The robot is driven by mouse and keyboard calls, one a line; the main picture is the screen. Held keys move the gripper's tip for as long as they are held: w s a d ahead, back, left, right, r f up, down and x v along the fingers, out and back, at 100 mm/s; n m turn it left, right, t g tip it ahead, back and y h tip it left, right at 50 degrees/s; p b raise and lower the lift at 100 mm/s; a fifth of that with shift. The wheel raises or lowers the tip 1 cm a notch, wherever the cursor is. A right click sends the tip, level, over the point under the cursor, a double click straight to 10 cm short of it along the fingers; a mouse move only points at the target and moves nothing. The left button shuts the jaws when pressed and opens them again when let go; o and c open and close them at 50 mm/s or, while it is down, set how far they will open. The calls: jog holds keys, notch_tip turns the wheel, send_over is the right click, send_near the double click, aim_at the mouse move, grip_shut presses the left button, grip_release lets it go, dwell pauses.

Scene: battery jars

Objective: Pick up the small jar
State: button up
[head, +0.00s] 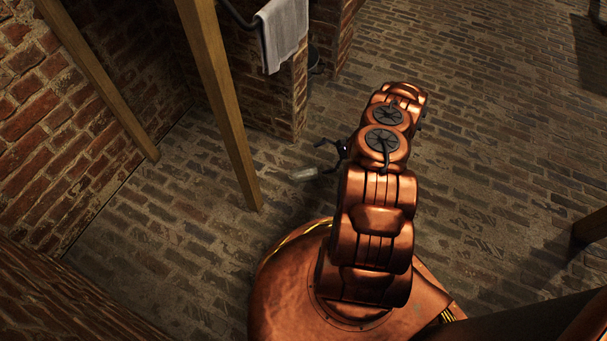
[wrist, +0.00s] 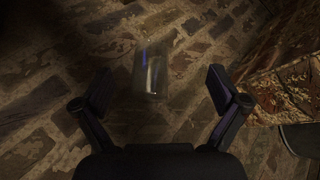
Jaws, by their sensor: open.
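A small clear glass jar (wrist: 151,72) lies or stands on the brick floor in the wrist view; I cannot tell which from there. In the head view the jar (head: 303,174) appears as a pale glassy shape low on the floor, just left of my gripper (head: 332,157). In the wrist view my gripper (wrist: 160,95) is open, its two dark fingers apart on either side, with the jar between and slightly beyond the fingertips. Nothing is held. I cannot tell whether a finger touches the jar.
A brick pillar (head: 290,100) with a grey towel (head: 284,33) stands behind the jar. A wooden post (head: 222,105) rises to its left. A brick edge (wrist: 285,75) is close at the right in the wrist view. Open brick floor (head: 480,110) lies to the right.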

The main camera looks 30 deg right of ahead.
aim_at(314, 171)
jog(key=shift+m+t, duration=0.3)
jog(key=shift+m, duration=0.2)
jog(key=f, duration=0.1)
jog(key=d+f, duration=0.1)
jog(key=f, duration=0.1)
jog(key=s+f+b, duration=0.1)
jog(key=f, duration=0.1)
jog(key=shift+d, duration=0.15)
jog(key=shift+d+f+b+x, duration=0.15)
jog(key=shift+b+x, duration=0.45)
jog(key=shift+x, duration=0.6)
jog(key=shift+d+f+b+x, duration=0.1)
jog(key=shift+f+b+x, duration=0.15)
jog(key=shift+b+x, duration=0.65)
jog(key=shift+d+f+b+x, duration=0.15)
jog(key=shift+b+x, duration=0.1)
jog(key=shift+x, duration=1.25)
jog(key=shift+w+a, duration=0.2)
jog(key=shift+a, duration=0.2)
jog(key=c, duration=1.5)
jog(key=shift+o, duration=0.2)
jog(key=shift+r+p, duration=1.3)
jog(key=shift+r, duration=0.85)
jog(key=s+p, duration=0.1)
jog(key=s, duration=0.4)
jog(key=s+p, duration=0.2)
jog(key=s, duration=0.3)
jog(key=s+p, duration=0.1)
jog(key=s, duration=0.5)
jog(key=shift+r+p, duration=0.35)
